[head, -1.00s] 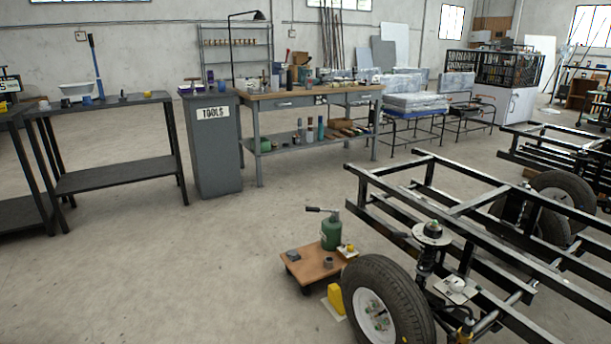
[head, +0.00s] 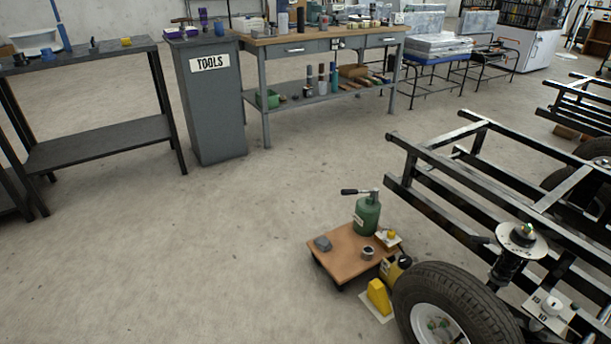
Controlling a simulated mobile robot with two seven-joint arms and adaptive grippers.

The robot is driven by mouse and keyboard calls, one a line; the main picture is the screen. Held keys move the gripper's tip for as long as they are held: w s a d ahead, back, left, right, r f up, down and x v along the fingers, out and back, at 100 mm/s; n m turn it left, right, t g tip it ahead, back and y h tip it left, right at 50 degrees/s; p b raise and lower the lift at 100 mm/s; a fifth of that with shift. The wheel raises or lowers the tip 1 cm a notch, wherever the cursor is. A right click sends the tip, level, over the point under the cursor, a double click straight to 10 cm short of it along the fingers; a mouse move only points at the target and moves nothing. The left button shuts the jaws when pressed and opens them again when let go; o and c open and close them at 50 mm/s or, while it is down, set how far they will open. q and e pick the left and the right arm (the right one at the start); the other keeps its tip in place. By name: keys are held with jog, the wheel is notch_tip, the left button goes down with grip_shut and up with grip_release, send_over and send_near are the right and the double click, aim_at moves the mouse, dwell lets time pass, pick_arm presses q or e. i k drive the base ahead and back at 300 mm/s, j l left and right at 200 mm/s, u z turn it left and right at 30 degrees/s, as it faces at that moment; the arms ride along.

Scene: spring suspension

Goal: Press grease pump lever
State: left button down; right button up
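The green grease pump (head: 367,215) stands upright on a low wooden-topped cart (head: 340,266) on the floor, right of the picture's middle in the head view. Its lever (head: 358,192) points left from the pump's top and lies roughly level, with a dark grip at its end. Neither of my grippers shows in the head view. Nothing is touching the lever.
A wheel (head: 450,310) and black trailer frame (head: 480,170) stand right of the cart. A yellow chock (head: 379,297) sits between cart and tyre. A grey tools cabinet (head: 211,110) and workbench (head: 320,75) stand behind. The floor left of the cart is clear.

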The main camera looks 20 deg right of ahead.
aim_at(350, 192)
jog(key=i+z, duration=0.2)
jog(key=i, duration=0.3)
jog(key=i+j+z, duration=0.15)
jog(key=i, duration=0.35)
jog(key=i+j+z, duration=0.2)
jog(key=i, duration=0.3)
jog(key=i+j+z, duration=0.15)
jog(key=z, duration=0.3)
jog(key=i+j+z, duration=0.3)
jog(key=z, duration=0.2)
jog(key=i+j+z, duration=0.2)
jog(key=j+z, duration=0.25)
jog(key=i+j+z, duration=0.15)
jog(key=j+z, duration=0.6)
jog(key=z, duration=0.2)
jog(key=j+z, duration=0.4)
jog(key=j, duration=0.4)
